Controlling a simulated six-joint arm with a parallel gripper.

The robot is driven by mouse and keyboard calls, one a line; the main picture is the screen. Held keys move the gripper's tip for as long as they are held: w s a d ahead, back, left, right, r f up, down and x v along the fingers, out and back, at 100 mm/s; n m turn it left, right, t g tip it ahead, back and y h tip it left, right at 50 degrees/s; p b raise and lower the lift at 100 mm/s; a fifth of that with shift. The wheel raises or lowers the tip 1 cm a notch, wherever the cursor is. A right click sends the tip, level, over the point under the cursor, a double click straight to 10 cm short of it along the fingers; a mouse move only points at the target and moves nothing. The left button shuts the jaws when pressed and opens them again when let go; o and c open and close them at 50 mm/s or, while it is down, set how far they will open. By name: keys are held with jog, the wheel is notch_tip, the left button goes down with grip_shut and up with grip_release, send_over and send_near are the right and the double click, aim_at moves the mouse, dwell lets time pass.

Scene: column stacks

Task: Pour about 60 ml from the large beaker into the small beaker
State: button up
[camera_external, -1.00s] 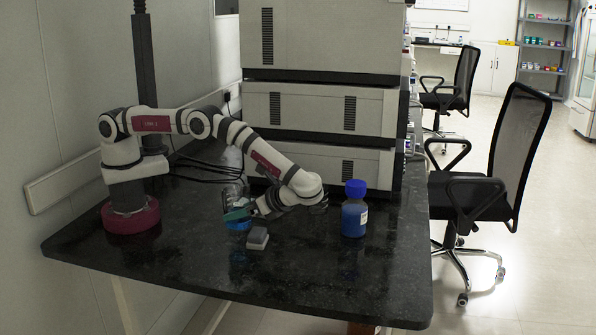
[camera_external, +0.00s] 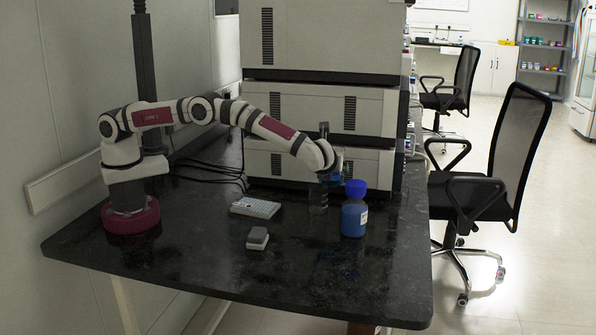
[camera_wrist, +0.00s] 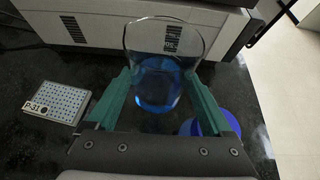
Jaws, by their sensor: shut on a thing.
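The large beaker (camera_wrist: 163,65) is clear glass with blue liquid in its lower part. My gripper (camera_wrist: 155,90) is shut on it, with a green finger on each side in the wrist view. In the external view the beaker (camera_external: 335,176) is raised above the table at my gripper (camera_external: 328,172), near the instrument stack. I cannot tell exactly how far it is tilted. A dim, glassy upright shape (camera_external: 318,201) stands below my gripper, left of the blue-capped bottle. It may be the small beaker, but its outline and contents are unclear. It cannot be made out in the wrist view.
A blue-capped bottle of blue liquid (camera_external: 354,212) stands close right of my gripper; its cap (camera_wrist: 222,122) shows in the wrist view. A white well plate (camera_external: 255,207) and small grey block (camera_external: 257,238) lie left. The instrument stack (camera_external: 320,110) is behind. The front table is clear.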

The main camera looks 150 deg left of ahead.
aim_at(340, 181)
jog(key=w+a+r+m+t+y, duration=0.3)
jog(key=a+r+m+t, duration=0.1)
jog(key=a, duration=0.1)
jog(key=shift+w+a+r+m, duration=0.25)
jog(key=shift+r+m, duration=0.05)
jog(key=shift+m, duration=0.1)
jog(key=shift+d, duration=0.1)
jog(key=s+f+n+t, duration=0.1)
jog(key=d+n+t+y, duration=0.1)
jog(key=s+f+n+t+y, duration=0.1)
jog(key=shift+s+d+f, duration=0.3)
jog(key=shift+s+f, duration=0.05)
jog(key=shift+n+t+y, duration=0.3)
jog(key=shift+n+y, duration=0.1)
jog(key=shift+n, duration=0.4)
jog(key=f, duration=0.3)
jog(key=s+f, duration=0.1)
jog(key=f, duration=0.1)
jog(key=shift+d+f, duration=0.2)
jog(key=shift+d, duration=0.05)
jog(key=shift+f+n+t+y+p, duration=0.4)
jog(key=shift+f+n+t+y, duration=0.15)
jog(key=shift+n, duration=0.45)
